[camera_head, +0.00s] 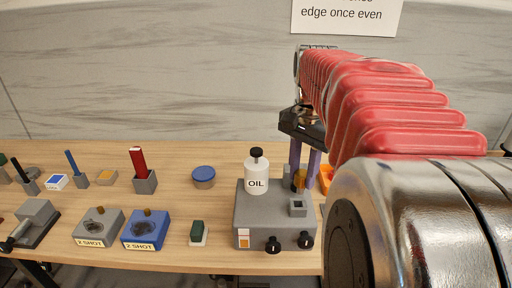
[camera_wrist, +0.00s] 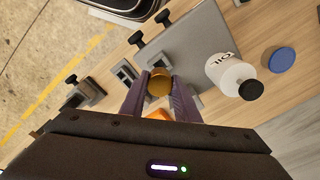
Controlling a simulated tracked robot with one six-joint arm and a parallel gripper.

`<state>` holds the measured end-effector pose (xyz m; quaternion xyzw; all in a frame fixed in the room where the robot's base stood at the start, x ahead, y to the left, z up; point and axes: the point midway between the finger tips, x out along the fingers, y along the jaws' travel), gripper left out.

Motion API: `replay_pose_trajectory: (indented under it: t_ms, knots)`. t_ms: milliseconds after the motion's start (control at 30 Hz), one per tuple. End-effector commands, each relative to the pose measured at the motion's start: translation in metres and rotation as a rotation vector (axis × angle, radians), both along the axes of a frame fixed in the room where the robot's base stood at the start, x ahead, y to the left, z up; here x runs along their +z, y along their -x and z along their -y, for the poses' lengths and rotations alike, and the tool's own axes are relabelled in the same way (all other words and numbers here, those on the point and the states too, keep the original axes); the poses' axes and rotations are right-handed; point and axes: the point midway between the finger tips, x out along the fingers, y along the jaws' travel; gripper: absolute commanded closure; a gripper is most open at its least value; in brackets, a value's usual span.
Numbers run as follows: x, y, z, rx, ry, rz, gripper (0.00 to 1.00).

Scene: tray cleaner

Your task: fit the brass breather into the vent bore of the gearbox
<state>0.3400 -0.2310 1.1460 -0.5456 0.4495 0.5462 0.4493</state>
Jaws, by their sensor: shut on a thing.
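My gripper (camera_head: 299,182) is shut on a round brass piece, the breather (camera_head: 300,178). In the wrist view the breather (camera_wrist: 158,84) sits between the two purple fingers of my gripper (camera_wrist: 155,92). The grey box with two black knobs, which looks like the gearbox (camera_head: 262,228), stands below and in front of the fingers. In the wrist view its grey top (camera_wrist: 190,45) lies beyond the breather. A small raised block with a square opening (camera_head: 297,206) is on its right side. I cannot tell which opening is the vent bore, or whether the breather touches the box.
A white OIL bottle (camera_head: 257,178) stands at the box's back left. A blue round tin (camera_head: 204,177) is further left. Blue (camera_head: 146,232) and grey (camera_head: 99,230) boxes marked 2 SHOT and a green block (camera_head: 197,230) are to the left. An orange item (camera_head: 325,177) is by the fingers.

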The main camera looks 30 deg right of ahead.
Motion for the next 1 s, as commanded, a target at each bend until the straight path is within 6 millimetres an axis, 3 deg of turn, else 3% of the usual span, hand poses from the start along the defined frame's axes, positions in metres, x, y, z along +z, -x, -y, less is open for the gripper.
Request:
replay_pose_trajectory:
  t_ms: [433, 1000]
  knots:
    - [-0.027, -0.001, -0.001, 0.004, 0.0, 0.0, 0.94]
    - [-0.03, -0.001, -0.002, 0.006, 0.001, 0.001, 0.94]
